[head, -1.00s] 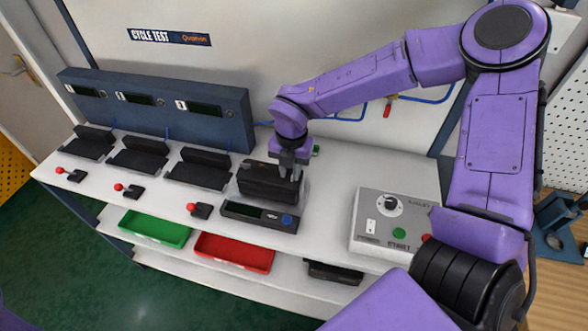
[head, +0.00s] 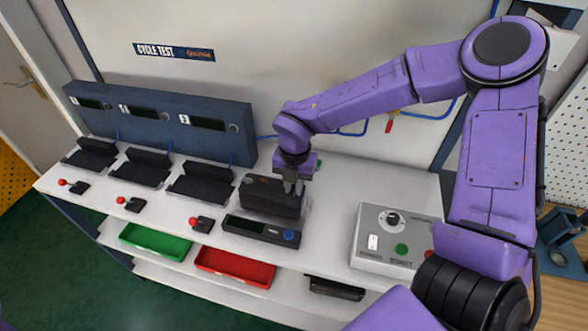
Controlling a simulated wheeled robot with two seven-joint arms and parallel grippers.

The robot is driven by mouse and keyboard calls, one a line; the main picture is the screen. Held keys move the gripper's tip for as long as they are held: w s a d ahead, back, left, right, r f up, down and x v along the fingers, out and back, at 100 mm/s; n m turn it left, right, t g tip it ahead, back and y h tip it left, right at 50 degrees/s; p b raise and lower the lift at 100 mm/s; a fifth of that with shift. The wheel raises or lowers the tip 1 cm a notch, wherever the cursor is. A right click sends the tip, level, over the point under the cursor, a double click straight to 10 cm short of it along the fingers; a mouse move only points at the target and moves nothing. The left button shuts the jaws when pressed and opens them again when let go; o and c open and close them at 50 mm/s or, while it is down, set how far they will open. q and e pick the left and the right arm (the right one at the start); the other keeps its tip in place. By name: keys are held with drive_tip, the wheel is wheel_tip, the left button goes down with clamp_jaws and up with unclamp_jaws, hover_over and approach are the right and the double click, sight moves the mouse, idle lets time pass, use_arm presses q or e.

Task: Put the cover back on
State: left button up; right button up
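A dark box-shaped unit (head: 268,196) stands on the white bench just behind a dark flat device with a small display and a blue button (head: 262,230). My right gripper (head: 294,188) points down at the right part of this dark unit, with its fingers against or just in front of it. The fingers are small here and partly merge with the dark unit, so I cannot tell whether they grip it. I cannot make out which part is the cover. My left gripper is not in view.
A grey control box (head: 385,238) with a knob and a green button stands to the right. Black cradles (head: 203,176) and red-knobbed levers (head: 202,223) line the left. A green tray (head: 155,241), a red tray (head: 235,267) and a black item (head: 335,288) sit on the shelf below.

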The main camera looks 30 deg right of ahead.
drive_tip(key=r, duration=0.1)
drive_tip(key=r+b, duration=0.1)
drive_tip(key=r, duration=0.1)
drive_tip(key=shift+d+r, duration=0.2)
drive_tip(key=shift+d, duration=0.05)
wheel_tip(320, 180, up, 8)
drive_tip(key=b, duration=0.1)
drive_tip(key=shift+r, duration=0.2)
drive_tip(key=shift+s+r, duration=0.1)
drive_tip(key=shift+s, duration=0.1)
